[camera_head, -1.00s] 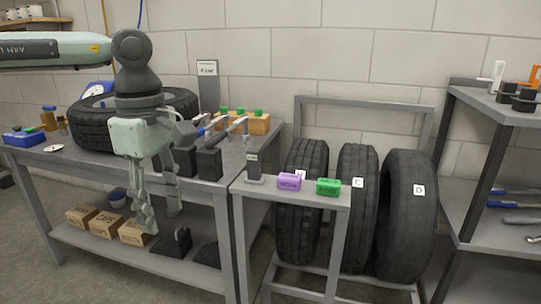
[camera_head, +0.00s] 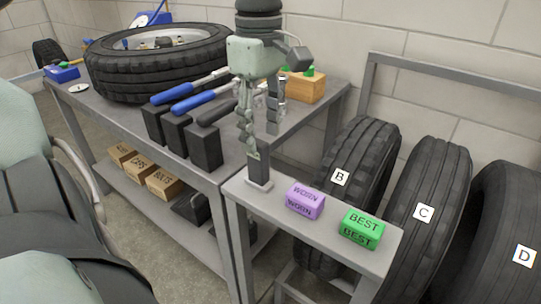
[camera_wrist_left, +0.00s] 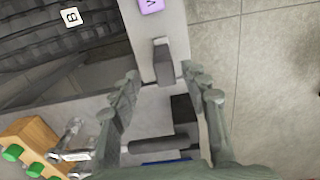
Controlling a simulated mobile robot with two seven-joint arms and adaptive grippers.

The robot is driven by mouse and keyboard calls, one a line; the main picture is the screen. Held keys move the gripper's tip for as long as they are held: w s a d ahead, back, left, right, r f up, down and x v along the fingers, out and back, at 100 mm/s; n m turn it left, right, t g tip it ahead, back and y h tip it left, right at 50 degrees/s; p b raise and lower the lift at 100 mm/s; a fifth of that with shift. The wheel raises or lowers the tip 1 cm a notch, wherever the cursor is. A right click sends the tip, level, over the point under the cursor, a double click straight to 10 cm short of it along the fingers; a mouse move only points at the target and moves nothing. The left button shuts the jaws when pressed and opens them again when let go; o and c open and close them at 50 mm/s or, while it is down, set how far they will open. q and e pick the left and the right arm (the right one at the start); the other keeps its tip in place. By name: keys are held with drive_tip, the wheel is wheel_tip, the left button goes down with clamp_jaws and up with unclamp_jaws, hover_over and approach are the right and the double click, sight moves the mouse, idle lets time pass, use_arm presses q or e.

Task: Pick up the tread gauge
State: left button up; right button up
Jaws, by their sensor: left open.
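The tread gauge (camera_head: 258,172) seems to be the dark upright block on a small light base, at the left end of the narrow grey shelf (camera_head: 345,262). It also shows in the left wrist view (camera_wrist_left: 163,52), beyond the fingertips. My left gripper (camera_head: 259,135) points down just above the gauge, fingers apart on either side of its top. In the left wrist view the left gripper (camera_wrist_left: 162,82) is open with nothing clasped. Whether a finger touches the gauge is unclear. My right gripper is not in view.
A purple WORN block (camera_head: 305,202) and a green BEST block (camera_head: 362,229) stand on the same shelf. Blue- and black-handled tools in dark holders (camera_head: 203,145) stand close left on the workbench. Tires B (camera_head: 362,150), C and D stand behind the shelf.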

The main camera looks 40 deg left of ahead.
sight(258, 160)
use_arm(q)
drive_tip(key=f, duration=0.5)
drive_tip(key=shift+s+a+f, duration=0.2)
drive_tip(key=shift+s+f, duration=0.2)
drive_tip(key=shift+f, duration=0.5)
drive_tip(key=shift+w, duration=0.1)
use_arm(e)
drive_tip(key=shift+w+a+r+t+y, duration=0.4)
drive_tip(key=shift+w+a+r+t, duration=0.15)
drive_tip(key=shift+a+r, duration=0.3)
use_arm(q)
clamp_jaws()
